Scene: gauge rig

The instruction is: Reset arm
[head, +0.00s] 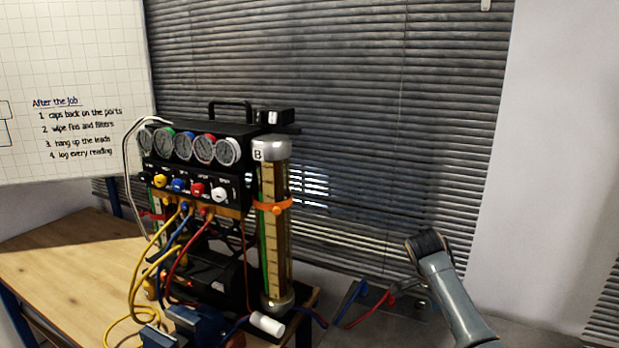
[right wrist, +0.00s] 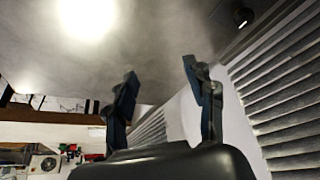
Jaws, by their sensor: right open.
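My right arm comes in at the lower right of the head view, a grey link with a dark rounded end, beside the gauge rig and apart from it. My right gripper (right wrist: 159,72) shows in the right wrist view with its two dark fingers spread wide. Nothing is between them, and they point up toward the ceiling. The gauge rig (head: 190,165) stands on the wooden bench (head: 70,262) with a row of round gauges, coloured knobs and a tall cylinder marked B (head: 271,222) on its right side. My left gripper is in neither view.
Yellow, blue and red hoses (head: 140,290) hang from the rig's front. Blue and red handled pieces (head: 368,308) lie right of the rig, near my right arm. Dark blinds (head: 400,120) cover the window behind. A whiteboard (head: 70,60) stands at left. The air right of the rig is open.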

